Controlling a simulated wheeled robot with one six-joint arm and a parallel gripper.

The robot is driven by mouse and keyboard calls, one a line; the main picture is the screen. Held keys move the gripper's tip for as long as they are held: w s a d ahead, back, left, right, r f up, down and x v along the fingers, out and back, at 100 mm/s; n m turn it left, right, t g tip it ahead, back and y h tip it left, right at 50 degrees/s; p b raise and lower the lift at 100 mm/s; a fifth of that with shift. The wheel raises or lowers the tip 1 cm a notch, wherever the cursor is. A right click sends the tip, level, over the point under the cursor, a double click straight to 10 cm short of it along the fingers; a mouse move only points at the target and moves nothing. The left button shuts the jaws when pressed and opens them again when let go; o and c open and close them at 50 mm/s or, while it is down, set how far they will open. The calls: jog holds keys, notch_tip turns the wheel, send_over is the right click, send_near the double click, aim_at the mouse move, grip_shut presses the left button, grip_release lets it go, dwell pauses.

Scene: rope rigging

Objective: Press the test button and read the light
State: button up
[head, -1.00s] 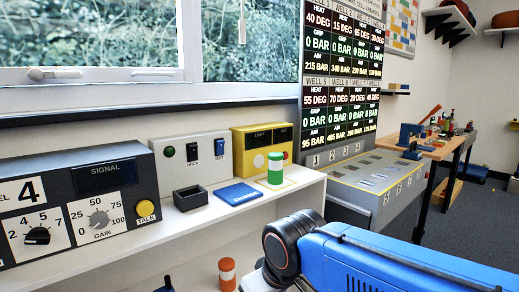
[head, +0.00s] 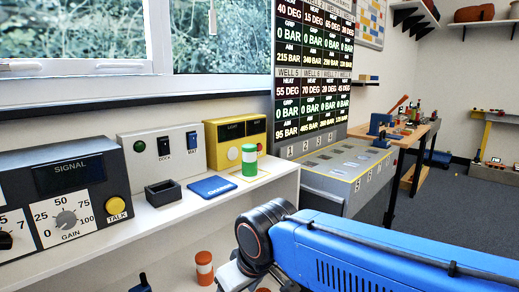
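A yellow box (head: 213,149) stands on the white shelf against the wall, with two dark label windows on its face. The left window seems to read LIGHT; the other is too small to read. A pale round button or lamp (head: 234,154) sits under the left window. A small red round part (head: 259,148) shows under the right one, partly behind a green-and-white cylinder (head: 249,160). No lit lamp is clear on the box.
A grey panel with DOCK and MAT switches (head: 178,152), a dark open box (head: 163,194) and a blue pad (head: 212,187) are left of the yellow box. The SIGNAL console (head: 65,205) is far left. An orange-and-white cylinder (head: 204,268) stands lower down. Grey floor is open at right.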

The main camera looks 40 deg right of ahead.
grip_shut()
dwell(0.3)
dwell(1.6)
